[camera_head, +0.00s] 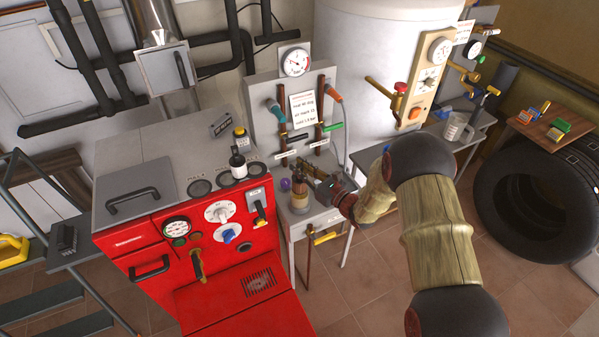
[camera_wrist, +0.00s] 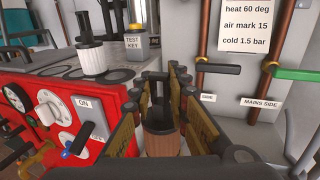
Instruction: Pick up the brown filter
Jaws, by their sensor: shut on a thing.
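The brown filter (camera_head: 299,190) has a pleated brown body and a dark top. It is at the small grey side table, right of the red boiler; I cannot tell whether its base touches the surface below. In the wrist view the filter (camera_wrist: 162,145) stands upright between the two fingers. My gripper (camera_head: 311,177) reaches in from the right and is shut on the filter near its top. In the wrist view the gripper (camera_wrist: 163,95) has a finger on each side of it. The finger pads hide part of its sides.
The red boiler (camera_head: 240,285) is close on the left. Behind is a panel with pipes, a green lever (camera_wrist: 298,75) and a gauge (camera_head: 295,62).

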